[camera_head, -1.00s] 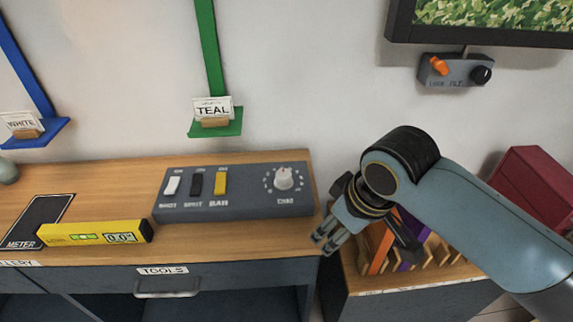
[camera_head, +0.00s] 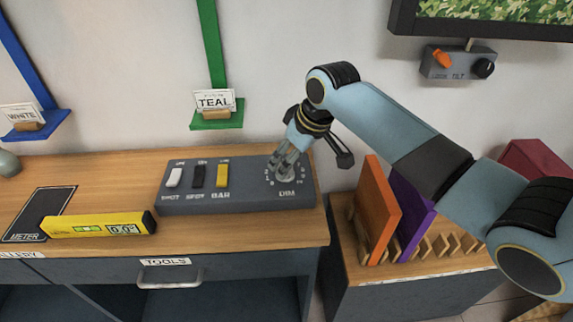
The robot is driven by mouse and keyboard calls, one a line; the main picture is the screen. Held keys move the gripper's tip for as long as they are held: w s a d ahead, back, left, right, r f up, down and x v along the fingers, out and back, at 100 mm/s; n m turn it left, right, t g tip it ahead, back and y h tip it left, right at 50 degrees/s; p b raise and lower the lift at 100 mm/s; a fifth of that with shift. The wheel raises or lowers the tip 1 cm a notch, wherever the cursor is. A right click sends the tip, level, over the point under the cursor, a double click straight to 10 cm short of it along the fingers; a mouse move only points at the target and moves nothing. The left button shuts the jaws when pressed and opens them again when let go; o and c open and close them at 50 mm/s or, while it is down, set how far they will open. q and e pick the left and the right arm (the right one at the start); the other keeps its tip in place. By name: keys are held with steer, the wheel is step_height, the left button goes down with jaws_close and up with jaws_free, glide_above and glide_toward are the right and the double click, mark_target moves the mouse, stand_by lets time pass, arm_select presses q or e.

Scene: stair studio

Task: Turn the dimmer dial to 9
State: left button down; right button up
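The dimmer dial (camera_head: 285,175) is a pale knob ringed by small marks, with "DIM" printed below it. It sits at the right end of a grey control box (camera_head: 240,203) on the wooden bench. My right gripper (camera_head: 283,167) reaches in from the right and points down, with its fingertips at the dial. The fingers partly cover the dial and its marks. I cannot tell whether they touch or grip it, and the dial's setting is not readable. My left gripper is not in view.
White (camera_head: 174,178), black (camera_head: 198,177) and yellow (camera_head: 222,176) switches stand on the box, left of the dial. A yellow level (camera_head: 98,224) lies on the bench. A rack with orange (camera_head: 377,208) and purple (camera_head: 411,207) panels stands at right, below my arm.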

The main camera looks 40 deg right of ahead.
steer(key=shift+x, duration=1.55)
